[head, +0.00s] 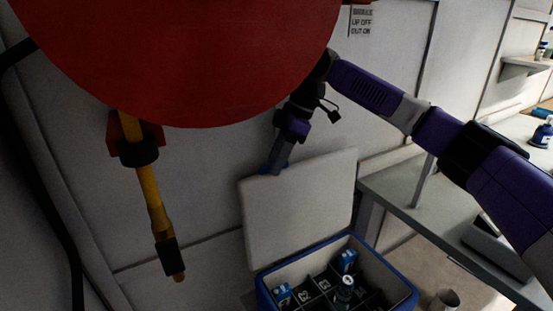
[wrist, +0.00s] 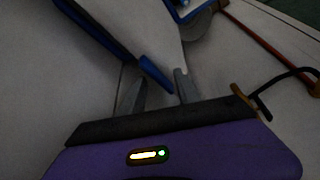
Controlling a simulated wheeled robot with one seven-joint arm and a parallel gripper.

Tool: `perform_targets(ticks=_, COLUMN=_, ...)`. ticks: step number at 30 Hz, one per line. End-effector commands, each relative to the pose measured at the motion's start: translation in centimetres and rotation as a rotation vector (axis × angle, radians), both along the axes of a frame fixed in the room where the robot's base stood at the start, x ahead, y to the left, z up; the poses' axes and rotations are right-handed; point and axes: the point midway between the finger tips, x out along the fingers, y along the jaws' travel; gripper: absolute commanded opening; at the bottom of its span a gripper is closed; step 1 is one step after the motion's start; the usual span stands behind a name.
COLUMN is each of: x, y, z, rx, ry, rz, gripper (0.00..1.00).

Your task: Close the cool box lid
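The cool box (head: 387,273) is blue with a pale, divided inside and stands at the bottom centre of the head view. Its pale lid (head: 300,205) is open and stands up at the back of the box. My gripper (head: 275,168) is at the lid's upper left edge, pointing down, with a bit of blue at its tips. In the wrist view my gripper (wrist: 160,92) has its two grey fingers apart. A blue edge piece (wrist: 153,72) lies just beyond and between the fingertips. I cannot tell whether the fingers touch it.
Several small blue and white items, including a vial (head: 344,287), stand in the box's compartments. A grey bench (head: 400,195) is right of the box. A large red round body (head: 190,55) with a hanging yellow rod (head: 155,210) fills the upper left.

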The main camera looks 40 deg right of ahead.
Motion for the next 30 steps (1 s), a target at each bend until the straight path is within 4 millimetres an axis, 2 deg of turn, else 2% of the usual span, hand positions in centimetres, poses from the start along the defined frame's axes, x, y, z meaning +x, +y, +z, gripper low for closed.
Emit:
perform_targets(ticks=7, x=0.02, y=0.02, z=-0.09, rx=0.000, ry=0.000, rz=0.000, gripper=0.39)
perform_targets(ticks=13, x=0.04, y=-0.02, z=-0.07, rx=0.000, ry=-0.002, rz=-0.002, gripper=0.00)
perform_targets(ticks=30, x=0.17, y=-0.20, z=-0.06, rx=-0.003, ry=-0.006, rz=-0.006, gripper=0.00)
